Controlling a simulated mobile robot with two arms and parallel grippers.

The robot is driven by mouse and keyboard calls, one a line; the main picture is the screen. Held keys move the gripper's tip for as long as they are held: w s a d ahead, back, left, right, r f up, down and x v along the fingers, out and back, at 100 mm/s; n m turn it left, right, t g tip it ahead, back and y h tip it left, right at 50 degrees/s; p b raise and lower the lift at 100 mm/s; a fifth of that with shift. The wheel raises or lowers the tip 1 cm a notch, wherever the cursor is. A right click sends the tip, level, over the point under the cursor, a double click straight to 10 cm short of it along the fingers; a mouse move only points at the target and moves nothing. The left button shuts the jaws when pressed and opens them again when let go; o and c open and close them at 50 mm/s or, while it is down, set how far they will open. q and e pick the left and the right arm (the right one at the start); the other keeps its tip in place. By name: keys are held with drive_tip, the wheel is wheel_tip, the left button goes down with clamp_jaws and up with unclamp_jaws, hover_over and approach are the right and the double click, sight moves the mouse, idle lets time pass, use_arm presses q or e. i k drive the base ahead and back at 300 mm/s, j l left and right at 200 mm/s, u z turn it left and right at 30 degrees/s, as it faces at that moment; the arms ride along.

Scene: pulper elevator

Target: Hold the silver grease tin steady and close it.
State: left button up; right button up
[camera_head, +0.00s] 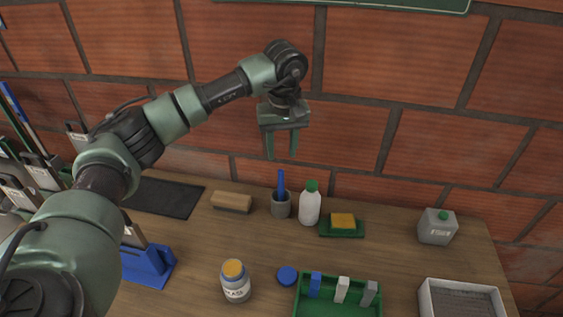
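The grease tin (236,288) stands upright at the front middle of the bench. It is silvery with a pale label, partly legible as ending in "ASE", and its top is open, showing an orange-brown fill. A round blue lid (287,276) lies flat on the bench to the right of the tin, apart from it. My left gripper (281,157) hangs pointing down, high above the back of the bench, in front of the brick wall. Its two fingers are apart with nothing between them. My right gripper is out of view.
A green tray (338,307) with upright blocks stands right of the lid. Behind are a wooden block (231,202), a grey cup (281,207), a white bottle (310,207) and a sponge dish (342,229). A grey canister (437,227) and grey box (462,300) stand right.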

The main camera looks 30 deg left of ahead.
sight(235, 279)
drive_tip(key=u, duration=1.35)
